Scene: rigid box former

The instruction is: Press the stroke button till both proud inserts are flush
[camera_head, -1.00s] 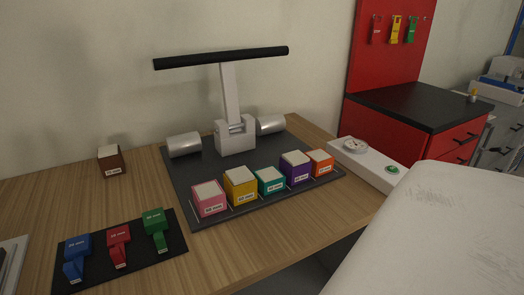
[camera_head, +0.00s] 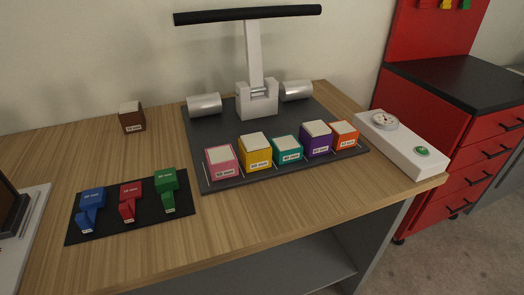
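The stroke button is probably the green button (camera_head: 422,150) on the front end of a white control box (camera_head: 400,143) at the table's right edge. A round dial (camera_head: 384,120) sits at that box's back end. Several coloured blocks stand in a row on the black base: pink (camera_head: 222,162), yellow (camera_head: 255,151), teal (camera_head: 287,150), purple (camera_head: 316,138) and orange (camera_head: 344,135). Their tops are pale; their heights differ. I cannot tell which inserts stand proud. A grey press post with a black bar (camera_head: 248,15) rises behind them. My gripper is not in view.
A brown block (camera_head: 132,117) stands at the back left. Blue (camera_head: 91,205), red (camera_head: 130,200) and green (camera_head: 167,191) pieces lie on a black mat (camera_head: 112,230). A red cabinet (camera_head: 450,125) stands right of the table. Bare wood lies at the front.

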